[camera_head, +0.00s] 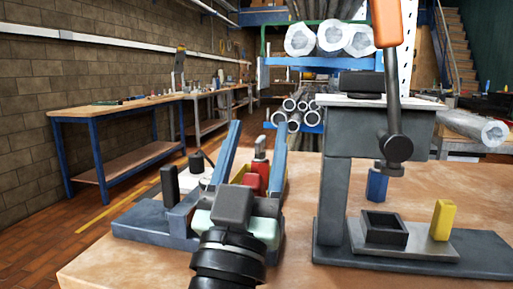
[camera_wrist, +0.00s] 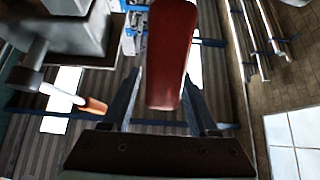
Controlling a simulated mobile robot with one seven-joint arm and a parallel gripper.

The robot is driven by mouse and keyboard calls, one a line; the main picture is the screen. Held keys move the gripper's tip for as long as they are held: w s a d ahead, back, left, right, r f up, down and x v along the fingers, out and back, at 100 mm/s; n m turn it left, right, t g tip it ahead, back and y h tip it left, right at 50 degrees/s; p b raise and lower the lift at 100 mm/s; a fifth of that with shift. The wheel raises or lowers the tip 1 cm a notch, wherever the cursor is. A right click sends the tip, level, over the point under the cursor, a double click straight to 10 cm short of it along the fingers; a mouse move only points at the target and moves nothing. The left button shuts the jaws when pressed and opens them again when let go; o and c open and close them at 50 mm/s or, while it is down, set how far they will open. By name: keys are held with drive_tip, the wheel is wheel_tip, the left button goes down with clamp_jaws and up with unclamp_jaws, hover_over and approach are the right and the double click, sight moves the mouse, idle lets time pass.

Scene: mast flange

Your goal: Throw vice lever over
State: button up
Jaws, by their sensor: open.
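A red lever grip (camera_wrist: 172,55) runs down the middle of the wrist view, in line with the gap between my fingers. In the head view a red part (camera_head: 261,170) with a grey end shows between the fingers, mostly hidden by my wrist. My gripper (camera_head: 256,130) is open, its two blue-grey fingers apart on either side of the red part. In the wrist view the gripper (camera_wrist: 162,74) shows no clear contact with the grip, which lies nearer the right finger. A low grey fixture base (camera_head: 148,222), apparently the vice, sits on the bench left of and below my gripper.
A grey press (camera_head: 335,190) with an orange-handled lever (camera_head: 388,25) stands close on the right. A small black box (camera_head: 384,229), a yellow block (camera_head: 442,220) and a blue cylinder (camera_head: 377,185) are at it. The wooden bench top (camera_head: 110,262) is bare at front left.

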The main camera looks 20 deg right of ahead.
wheel_tip(320, 180, up, 8)
drive_tip(key=p, duration=0.3)
drive_tip(key=shift+f, duration=0.25)
drive_tip(key=shift+c, duration=0.2)
